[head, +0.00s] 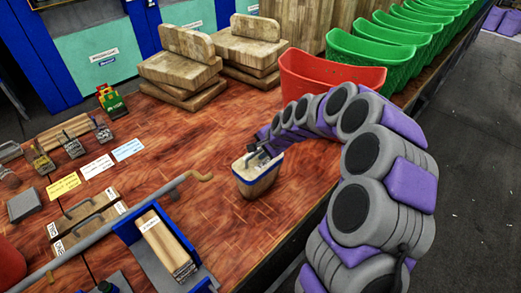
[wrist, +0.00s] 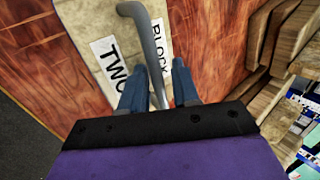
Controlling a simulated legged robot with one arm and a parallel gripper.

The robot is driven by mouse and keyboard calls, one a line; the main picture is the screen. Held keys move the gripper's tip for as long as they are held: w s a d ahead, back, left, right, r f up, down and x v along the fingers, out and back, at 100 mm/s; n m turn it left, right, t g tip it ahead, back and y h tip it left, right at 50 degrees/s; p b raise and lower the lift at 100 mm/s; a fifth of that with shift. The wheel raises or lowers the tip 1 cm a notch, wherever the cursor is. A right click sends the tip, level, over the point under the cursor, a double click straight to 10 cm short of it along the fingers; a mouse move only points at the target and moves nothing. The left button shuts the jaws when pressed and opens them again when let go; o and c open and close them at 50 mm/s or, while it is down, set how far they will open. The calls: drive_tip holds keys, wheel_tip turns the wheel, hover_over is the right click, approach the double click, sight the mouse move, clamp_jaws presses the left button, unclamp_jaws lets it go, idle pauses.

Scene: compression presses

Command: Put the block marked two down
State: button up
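The block marked two (head: 258,181) is a pale wooden block with a grey handle on top, over the middle of the table in the head view. In the wrist view its top (wrist: 92,22) carries white labels reading "TWO" and "BLOCK". My gripper (head: 264,148) reaches it from the upper right. In the wrist view my gripper (wrist: 160,88) has its two blue fingers on either side of the grey handle, closed about it. Whether the block's underside touches the table is not clear.
The red-brown wooden table (head: 225,220) is bare around the block. A blue press (head: 122,228) with a long lever stands lower left, holding a wooden block (head: 166,246). Wooden stacks (head: 180,67), a red bin (head: 325,72) and green bins (head: 372,55) stand behind.

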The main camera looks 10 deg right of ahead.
drive_tip(key=shift+o, duration=0.4)
drive_tip(key=shift+a+f, duration=0.2)
drive_tip(key=shift+a, duration=0.05)
drive_tip(key=shift+s+f, duration=0.1)
drive_tip(key=shift+s, duration=0.05)
drive_tip(key=p+v, duration=0.2)
drive_tip(key=v, duration=1)
drive_tip(key=shift+r, duration=0.25)
drive_tip(key=s+a+r+n+g+h, duration=0.1)
drive_tip(key=s+a+r+n+g, duration=0.15)
drive_tip(key=s, duration=0.65)
drive_tip(key=s+a+r+n+g, duration=0.1)
drive_tip(key=s+a+n, duration=0.3)
drive_tip(key=s, duration=0.5)
drive_tip(key=s+d+n+g+h, duration=0.2)
drive_tip(key=s+d+n+g, duration=0.1)
drive_tip(key=s, duration=1.8)
drive_tip(key=shift+s+n+g+h, duration=0.4)
drive_tip(key=shift+n+g, duration=0.05)
drive_tip(key=shift+n, duration=0.4)
drive_tip(key=shift+f, duration=0.2)
